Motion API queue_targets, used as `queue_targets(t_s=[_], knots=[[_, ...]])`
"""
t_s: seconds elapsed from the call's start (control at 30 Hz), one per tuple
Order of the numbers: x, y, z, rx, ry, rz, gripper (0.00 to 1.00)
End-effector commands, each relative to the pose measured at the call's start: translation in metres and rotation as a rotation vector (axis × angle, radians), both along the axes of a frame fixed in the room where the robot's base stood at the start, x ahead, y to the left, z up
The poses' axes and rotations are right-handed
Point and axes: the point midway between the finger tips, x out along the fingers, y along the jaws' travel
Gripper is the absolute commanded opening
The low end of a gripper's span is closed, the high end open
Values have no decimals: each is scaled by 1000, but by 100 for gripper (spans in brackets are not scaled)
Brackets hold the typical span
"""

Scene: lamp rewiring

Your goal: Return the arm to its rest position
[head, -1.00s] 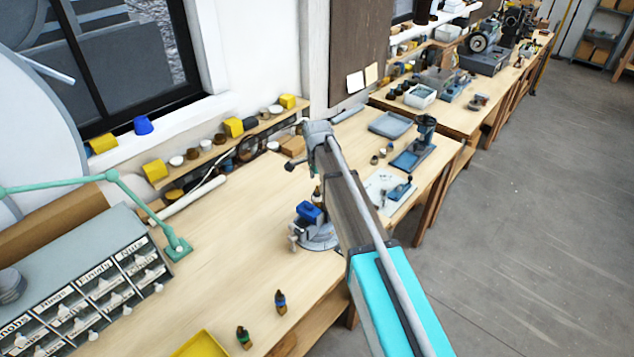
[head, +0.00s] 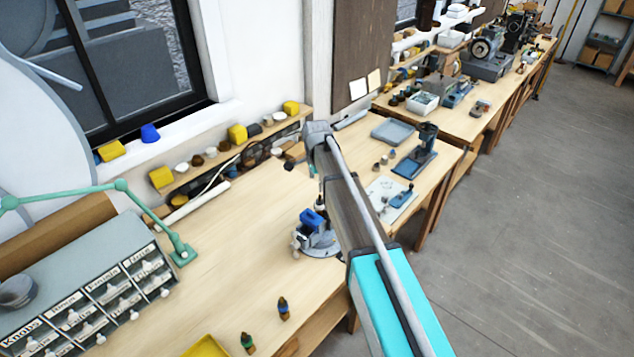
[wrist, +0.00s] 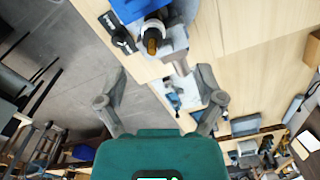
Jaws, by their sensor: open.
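My arm reaches out over the wooden workbench (head: 230,250) in the head view, and my gripper at its far end is mostly hidden there. In the wrist view my gripper (wrist: 162,92) has its two grey fingers spread wide apart, with nothing between them. A grey vise with blue parts (head: 316,238) stands on the bench just left of my arm. The vise also shows at the top of the wrist view (wrist: 175,45), beyond the fingers and apart from them. A small white and brown piece (wrist: 152,37) shows at the vise.
A labelled drawer cabinet (head: 95,285) and a green lamp arm (head: 150,211) stand at the left. A blue press (head: 416,158) and grey tray (head: 393,131) are farther back. Open floor lies right.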

Motion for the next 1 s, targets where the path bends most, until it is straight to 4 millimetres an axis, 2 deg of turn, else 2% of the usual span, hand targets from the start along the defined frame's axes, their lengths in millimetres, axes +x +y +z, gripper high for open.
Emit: queue_targets(t_s=[0.27,0.47,0.67,1.0], knots=[[0,-1,0,0,0,1,87],[-14,-18,-13,0,0,49,87],[-47,-57,-40,0,0,183,87],[-129,-139,-100,0,1,520,87]])
